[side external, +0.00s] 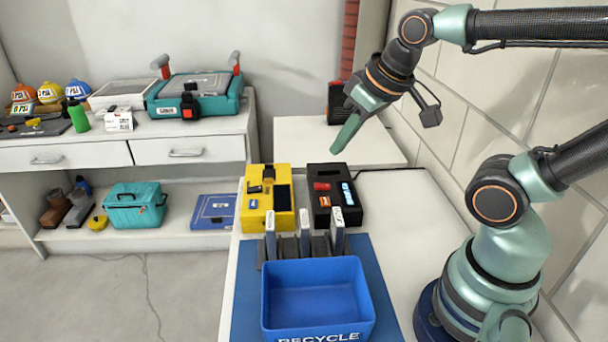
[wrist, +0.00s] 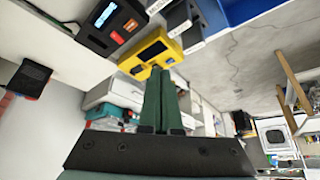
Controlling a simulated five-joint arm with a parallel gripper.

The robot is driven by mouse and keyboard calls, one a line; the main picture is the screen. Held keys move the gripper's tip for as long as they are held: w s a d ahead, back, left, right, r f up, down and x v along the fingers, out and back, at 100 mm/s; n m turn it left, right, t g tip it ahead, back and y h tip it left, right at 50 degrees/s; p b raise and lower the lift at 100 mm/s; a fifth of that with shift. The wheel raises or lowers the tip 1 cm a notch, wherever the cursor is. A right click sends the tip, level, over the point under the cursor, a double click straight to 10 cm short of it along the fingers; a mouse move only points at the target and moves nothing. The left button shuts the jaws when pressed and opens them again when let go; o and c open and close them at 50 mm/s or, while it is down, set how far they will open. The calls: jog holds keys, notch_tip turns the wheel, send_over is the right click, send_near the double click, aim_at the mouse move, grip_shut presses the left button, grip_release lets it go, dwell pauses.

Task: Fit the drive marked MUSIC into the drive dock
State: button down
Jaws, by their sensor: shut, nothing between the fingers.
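My gripper (side external: 334,150) is shut and empty, in the air above and behind the black device. Its green fingers lie together in the wrist view (wrist: 158,70). Several slim drives stand upright in a dark rack (side external: 287,247) behind the blue bin; one is the left drive (side external: 269,236), another the right drive (side external: 338,231). Behind the rack are a yellow device (side external: 282,221) with a dark slot area and a black device (side external: 346,214) with a lit blue display. I cannot tell which is the dock.
A blue RECYCLE bin (side external: 315,315) stands on a blue mat (side external: 378,300) in front of the rack. A wall is at the right. A white side table (side external: 300,140) and a bench with a teal case (side external: 215,98) stand at the back.

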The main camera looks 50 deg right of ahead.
grip_release()
dwell(0.3)
jog(key=m+g, duration=0.6)
jog(key=m, duration=2.1)
send_over(342, 218)
notch_tip(342, 218, down, 9)
jog(key=shift+w+r, duration=0.1)
jog(key=shift+w, duration=0.05)
notch_tip(342, 218, down, 6)
jog(key=shift+r, duration=0.1)
jog(key=shift+w+f, duration=0.2)
jog(key=shift+f, duration=1.4)
jog(key=shift+w+f, duration=0.15)
jog(key=shift+f, duration=1.4)
